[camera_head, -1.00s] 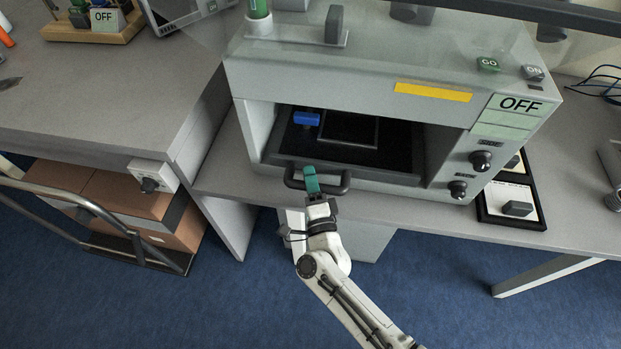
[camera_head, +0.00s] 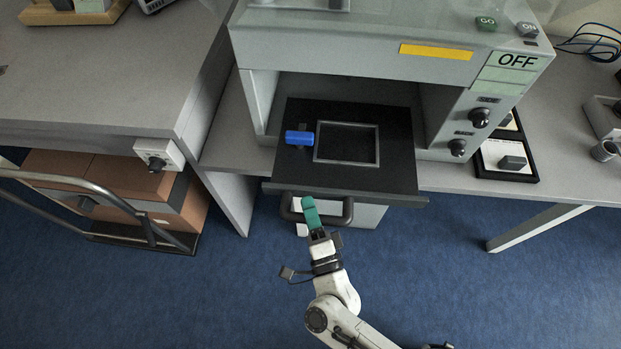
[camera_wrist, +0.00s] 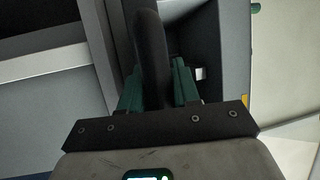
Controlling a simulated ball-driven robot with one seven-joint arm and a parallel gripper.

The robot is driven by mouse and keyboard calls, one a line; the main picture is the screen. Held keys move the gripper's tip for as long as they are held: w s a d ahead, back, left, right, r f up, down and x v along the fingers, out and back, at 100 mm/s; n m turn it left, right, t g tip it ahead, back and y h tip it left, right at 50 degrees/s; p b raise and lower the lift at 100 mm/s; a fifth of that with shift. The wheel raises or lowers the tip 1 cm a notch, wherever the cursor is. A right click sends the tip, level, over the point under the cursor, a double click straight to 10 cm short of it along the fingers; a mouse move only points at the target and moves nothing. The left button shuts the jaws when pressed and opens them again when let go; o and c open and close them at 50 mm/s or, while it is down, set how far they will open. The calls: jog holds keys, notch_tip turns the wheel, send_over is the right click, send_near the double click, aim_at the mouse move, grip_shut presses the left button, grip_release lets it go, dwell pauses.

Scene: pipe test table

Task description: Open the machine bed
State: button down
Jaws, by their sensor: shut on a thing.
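The machine (camera_head: 340,38) is a grey box with an open front and a display reading OFF. Its black bed (camera_head: 397,151) is slid out of the front and overhangs the table edge. A square recessed frame (camera_head: 318,146) and a blue clamp-like part (camera_head: 300,138) sit on the bed. A dark bar handle (camera_head: 347,211) runs along the bed's front. My gripper (camera_head: 309,209), with green fingers, is shut on the handle near its left end. In the wrist view the handle (camera_wrist: 151,55) passes between the green fingers (camera_wrist: 157,85).
Two knobs (camera_head: 480,118) are on the machine's right front. A black tray (camera_head: 507,165) lies to its right. A cart with brown boxes (camera_head: 150,195) stands at lower left. A table leg (camera_head: 535,229) is at right. The blue floor in front is clear.

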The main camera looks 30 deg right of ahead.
jog(key=shift+s+a, duration=0.8)
jog(key=shift+s, duration=0.3)
jog(key=shift+s+a, duration=0.8)
jog(key=shift+s, duration=0.3)
jog(key=c, duration=0.9)
grip_release()
jog(key=b, duration=0.3)
send_near(303, 222)
jog(key=v, duration=0.3)
jog(key=shift+s+a+f, duration=0.1)
jog(key=shift+s, duration=0.25)
